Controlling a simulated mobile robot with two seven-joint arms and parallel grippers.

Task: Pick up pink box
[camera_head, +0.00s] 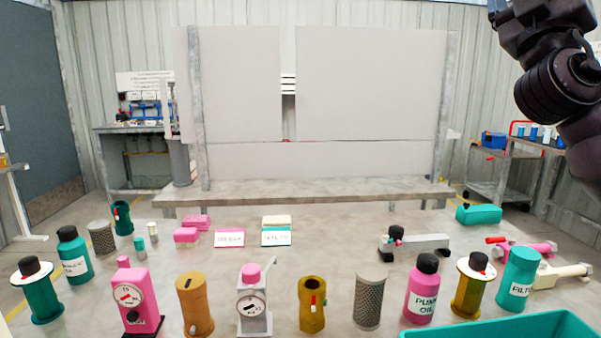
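Two small pink boxes lie close together on the table (330,215), left of centre in the head view. One pink box (197,221) is farther back and the other pink box (186,235) is nearer. Just right of them is a flat pink box with a white label (229,238). I cannot tell which of these is the task's box. Nothing is holding any of them. Part of my dark arm shows at the upper right, well away from the boxes. Neither of my grippers is in view.
A labelled teal-and-white box (276,231) sits right of the pink ones. Pumps, bottles and cylinders line the front, including a pink gauge pump (136,298) and a pink oil bottle (422,292). A teal bin (520,327) is at front right. The middle of the table is fairly clear.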

